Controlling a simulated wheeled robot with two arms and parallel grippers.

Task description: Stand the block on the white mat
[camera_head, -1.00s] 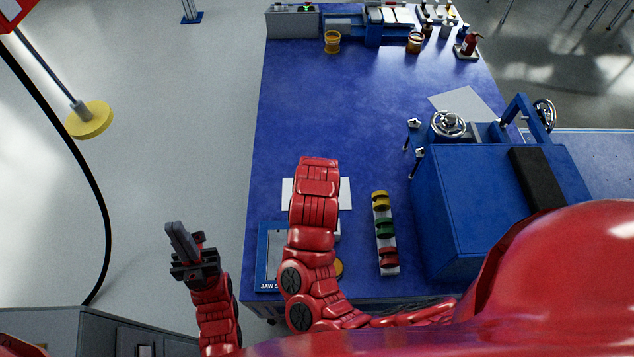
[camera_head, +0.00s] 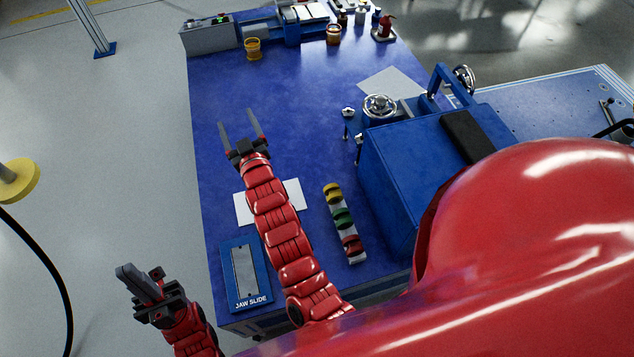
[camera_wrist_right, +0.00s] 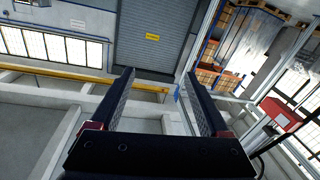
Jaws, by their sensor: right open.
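A white mat (camera_head: 243,210) lies flat on the blue table, partly covered from view by my right arm. A long grey metal bar (camera_head: 244,270) lies in a blue tray labelled JAW SLIDE (camera_head: 233,297); I cannot tell whether it is the block. My right gripper (camera_head: 237,117) is open and empty, beyond the mat's far edge in the head view. Its spread fingers also show in the right wrist view (camera_wrist_right: 157,75), with nothing between them. My left gripper (camera_head: 140,283) is left of the table, seen side-on, so its jaw gap is hidden.
A white rack with yellow, green and red pieces (camera_head: 344,222) lies right of my arm. A large blue machine (camera_head: 400,165) with handwheels fills the table's right side. Another white sheet (camera_head: 392,84) lies behind it. Cups and equipment line the far edge. The table's middle is clear.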

